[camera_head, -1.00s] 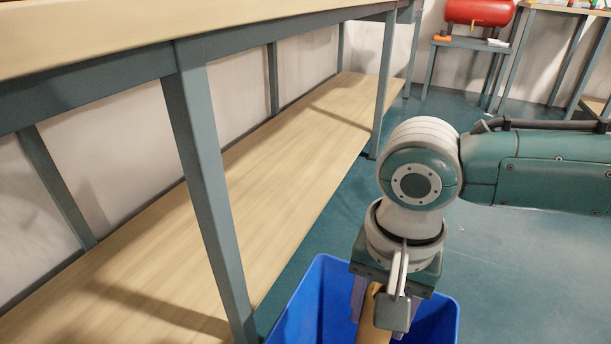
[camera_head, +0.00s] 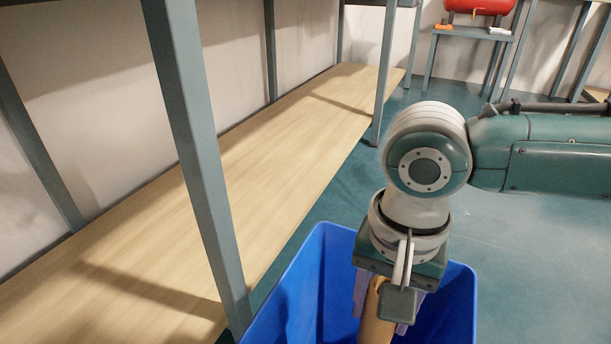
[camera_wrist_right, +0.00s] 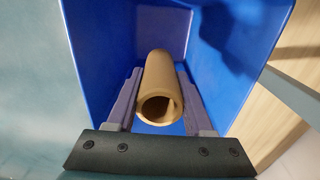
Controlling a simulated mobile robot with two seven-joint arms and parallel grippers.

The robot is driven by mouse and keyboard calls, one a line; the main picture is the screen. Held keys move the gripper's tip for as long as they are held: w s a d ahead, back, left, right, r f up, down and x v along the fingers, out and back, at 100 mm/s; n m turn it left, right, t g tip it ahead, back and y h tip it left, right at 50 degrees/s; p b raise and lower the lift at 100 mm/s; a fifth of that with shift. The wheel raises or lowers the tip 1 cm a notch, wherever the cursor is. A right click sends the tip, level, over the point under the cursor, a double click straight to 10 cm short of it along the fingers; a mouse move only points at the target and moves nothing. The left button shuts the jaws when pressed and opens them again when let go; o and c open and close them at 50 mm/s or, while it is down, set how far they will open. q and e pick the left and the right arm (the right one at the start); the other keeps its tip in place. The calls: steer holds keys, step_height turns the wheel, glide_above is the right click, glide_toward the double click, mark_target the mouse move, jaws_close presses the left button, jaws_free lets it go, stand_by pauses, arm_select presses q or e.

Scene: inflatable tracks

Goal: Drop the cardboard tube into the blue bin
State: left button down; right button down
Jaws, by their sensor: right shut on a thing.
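The cardboard tube (camera_head: 376,314) is a plain brown hollow cylinder. My right gripper (camera_head: 385,310) is shut on it, with a finger on each side. In the right wrist view the tube (camera_wrist_right: 160,88) lies between the two purple-grey fingers (camera_wrist_right: 158,98), its open end towards the camera. The blue bin (camera_head: 312,275) stands on the floor below, at the bottom of the head view. The tube and fingers are over its open top; how deep they reach cannot be told. In the right wrist view the bin's walls (camera_wrist_right: 235,45) surround the tube's far end. My left gripper is not in view.
A workbench with a wooden lower shelf (camera_head: 215,195) and grey-blue legs (camera_head: 195,150) stands left of the bin, close to it. A red tank (camera_head: 480,6) on a small stand is at the back. The green floor (camera_head: 520,245) to the right is clear.

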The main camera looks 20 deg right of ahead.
steer(key=shift+c, duration=1)
jaws_free()
step_height(320, 180, up, 10)
steer(key=p, duration=0.7)
